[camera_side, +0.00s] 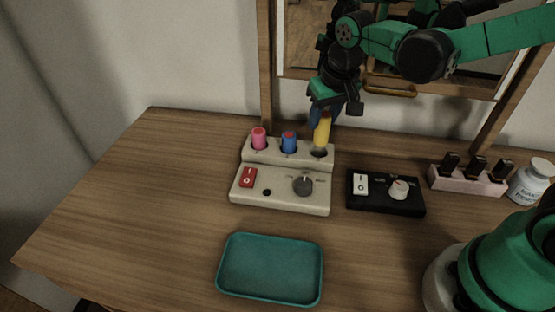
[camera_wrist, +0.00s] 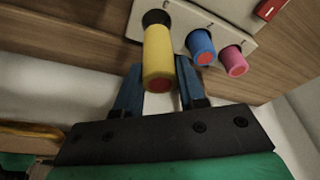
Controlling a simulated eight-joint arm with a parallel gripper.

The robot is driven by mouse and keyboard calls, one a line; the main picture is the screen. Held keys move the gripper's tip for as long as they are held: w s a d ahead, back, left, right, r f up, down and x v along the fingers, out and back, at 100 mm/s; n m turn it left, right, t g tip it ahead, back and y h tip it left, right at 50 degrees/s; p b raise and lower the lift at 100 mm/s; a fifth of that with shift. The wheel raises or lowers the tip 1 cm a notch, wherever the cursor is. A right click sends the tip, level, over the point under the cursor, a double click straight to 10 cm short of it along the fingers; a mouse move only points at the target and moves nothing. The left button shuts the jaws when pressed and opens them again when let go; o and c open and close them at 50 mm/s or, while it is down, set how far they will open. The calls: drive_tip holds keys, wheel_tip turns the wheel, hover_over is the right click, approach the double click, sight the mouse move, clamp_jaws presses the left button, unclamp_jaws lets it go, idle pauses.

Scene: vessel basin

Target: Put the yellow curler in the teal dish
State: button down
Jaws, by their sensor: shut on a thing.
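The yellow curler (camera_side: 322,131) is upright at the right-hand hole of the beige curler holder (camera_side: 280,198). It also shows in the wrist view (camera_wrist: 158,55), between the two blue fingers of my gripper (camera_wrist: 160,88). My gripper (camera_side: 324,112) is above the holder and shut on the curler's upper part. The teal dish (camera_side: 226,270) lies empty on the table in front of the holder.
A pink curler (camera_side: 259,139) and a blue curler (camera_side: 289,142) stand in the holder's other holes. The table's left side is clear.

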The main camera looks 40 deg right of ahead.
wheel_tip(320, 180, up, 14)
drive_tip(key=n+g+y, duration=0.3)
drive_tip(key=n+y, duration=0.1)
drive_tip(key=n, duration=1.4)
hover_over(249, 266)
drive_tip(key=shift+f, duration=10.05)
drive_tip(key=shift+f, duration=0.15)
drive_tip(key=c, duration=0.5)
unclamp_jaws()
